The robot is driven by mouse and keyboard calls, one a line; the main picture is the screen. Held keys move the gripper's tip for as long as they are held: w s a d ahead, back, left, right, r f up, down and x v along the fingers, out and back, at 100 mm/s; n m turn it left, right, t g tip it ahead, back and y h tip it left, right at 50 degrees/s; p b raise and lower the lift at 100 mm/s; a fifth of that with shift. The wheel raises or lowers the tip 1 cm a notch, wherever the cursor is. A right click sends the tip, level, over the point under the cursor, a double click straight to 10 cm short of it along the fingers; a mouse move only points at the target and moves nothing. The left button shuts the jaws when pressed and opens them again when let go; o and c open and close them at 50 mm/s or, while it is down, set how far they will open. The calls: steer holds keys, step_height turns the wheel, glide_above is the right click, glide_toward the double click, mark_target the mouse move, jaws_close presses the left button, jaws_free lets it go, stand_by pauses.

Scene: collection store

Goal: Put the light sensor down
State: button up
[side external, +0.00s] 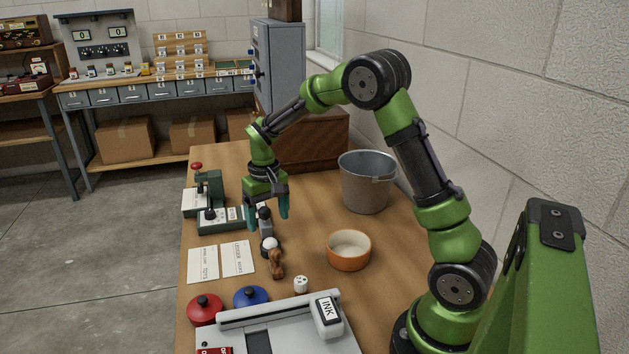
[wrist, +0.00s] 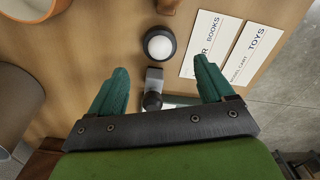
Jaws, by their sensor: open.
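A white dome in a black ring, which looks like the light sensor (wrist: 159,44), sits on the wooden table (wrist: 105,30). In the side view the light sensor (side external: 270,243) is beside the cards and just behind a brown wooden piece (side external: 277,263). My gripper (side external: 266,220) is open and points down over the table. In the wrist view, my gripper (wrist: 161,82) has its fingers wide apart with nothing held. The dome lies just beyond the fingertips in that view. A small grey piece with a black knob (wrist: 153,98) shows between the fingers, apart from both.
Two printed cards (side external: 238,257) lie left of the sensor. A green device (side external: 222,218) stands behind them. An orange bowl (side external: 348,262) and a metal bucket (side external: 364,185) stand to the right.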

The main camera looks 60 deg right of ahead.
mark_target(270, 239)
steer(key=s+a+r+t, duration=0.2)
steer(key=s+a+r, duration=0.15)
steer(key=r, duration=0.25)
steer(key=s+a+r+t, duration=0.1)
steer(key=s+a+r, duration=0.25)
steer(key=r, duration=0.35)
steer(key=s+a+r+n+t+y, duration=0.1)
steer(key=s+a+t, duration=0.3)
steer(key=s, duration=0.8)
steer(key=shift+s+a+r+y, duration=0.4)
steer(key=shift+a+r+y, duration=0.1)
steer(key=shift+a+r, duration=0.3)
